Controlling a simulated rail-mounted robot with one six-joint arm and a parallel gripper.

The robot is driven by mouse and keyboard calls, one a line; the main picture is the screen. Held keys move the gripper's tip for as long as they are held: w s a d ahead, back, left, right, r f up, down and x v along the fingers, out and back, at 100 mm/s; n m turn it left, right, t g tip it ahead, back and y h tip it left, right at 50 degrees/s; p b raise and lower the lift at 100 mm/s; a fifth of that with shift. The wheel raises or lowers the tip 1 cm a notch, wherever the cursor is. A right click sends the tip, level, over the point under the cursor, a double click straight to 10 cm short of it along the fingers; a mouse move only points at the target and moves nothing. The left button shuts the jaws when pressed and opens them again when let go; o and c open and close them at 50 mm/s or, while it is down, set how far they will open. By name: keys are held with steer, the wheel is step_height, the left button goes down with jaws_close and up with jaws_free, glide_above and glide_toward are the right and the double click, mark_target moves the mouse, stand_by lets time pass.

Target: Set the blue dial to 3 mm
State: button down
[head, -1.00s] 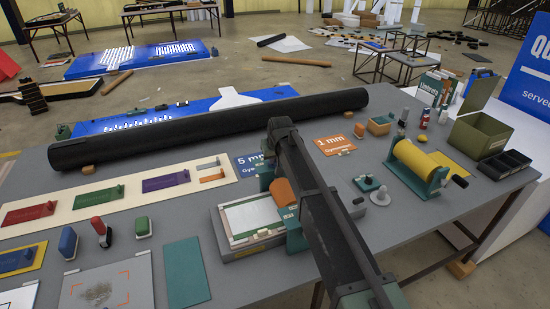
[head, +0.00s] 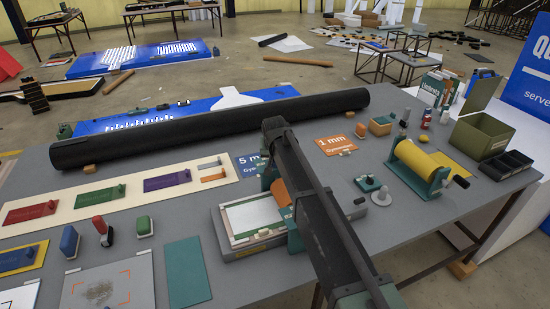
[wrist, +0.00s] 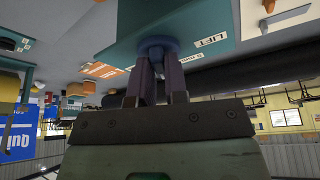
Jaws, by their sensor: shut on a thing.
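The blue dial (wrist: 157,47) shows in the wrist view as a dark blue round knob on the face of a teal block (wrist: 115,45). The two purple-grey fingers of my gripper (wrist: 158,64) reach up to the dial and are shut on it. The block carries a white "LIFT" label (wrist: 210,41) and a second, partly hidden label (wrist: 190,60); I cannot read the dial's setting. In the head view my dark arm covers the dial and gripper. The press bed with a white sheet (head: 253,215) lies left of the arm.
A long black roller (head: 210,128) lies across the back of the grey table. A yellow roller on teal stands (head: 417,162) and an olive box (head: 480,137) stand to the right. Stamps and a teal mat (head: 187,272) lie front left.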

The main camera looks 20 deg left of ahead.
steer(key=c, duration=1.1)
jaws_free()
steer(key=shift+f, duration=0.1)
steer(key=shift+c, duration=0.2)
steer(key=p+v, duration=1)
steer(key=shift+s+r, duration=0.15)
steer(key=shift+r, duration=0.2)
steer(key=shift+d, duration=0.1)
steer(key=s+d+f+m+g+b, duration=0.1)
steer(key=s+d+f+b, duration=0.3)
steer(key=s+d, duration=0.4)
steer(key=s+d+f+m+g+h+b, duration=0.1)
steer(key=s+d+f+b, duration=0.4)
steer(key=d, duration=1.7)
steer(key=s+d+f+m+g+b, duration=0.1)
steer(key=s+d+f+b, duration=0.4)
steer(key=s+d, duration=0.7)
steer(key=shift+s+d+f+m+g, duration=0.15)
steer(key=shift+d+f+m+g, duration=0.4)
steer(key=shift+d, duration=0.95)
